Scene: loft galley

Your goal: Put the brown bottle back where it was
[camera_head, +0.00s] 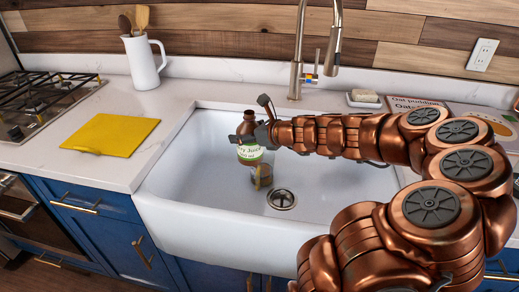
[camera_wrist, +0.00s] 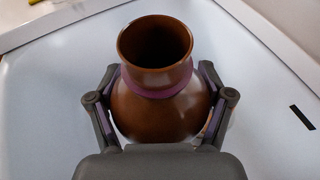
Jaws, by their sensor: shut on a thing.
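The brown bottle (camera_head: 249,150) has a green and white label and stands upright in my gripper, over the left part of the white sink (camera_head: 190,165). My gripper (camera_head: 246,138) is shut on it near its shoulder. In the wrist view, the bottle (camera_wrist: 158,105) shows its open round mouth and a purple ring at the neck. The fingers of my gripper (camera_wrist: 160,118) press on both sides of its body. The bottle's base is partly hidden, and I cannot tell whether it touches the sink floor.
The faucet (camera_head: 297,70) rises behind the sink. A small amber item (camera_head: 263,177) shows near the drain (camera_head: 282,199). A soap dish (camera_head: 363,99) is at the right.

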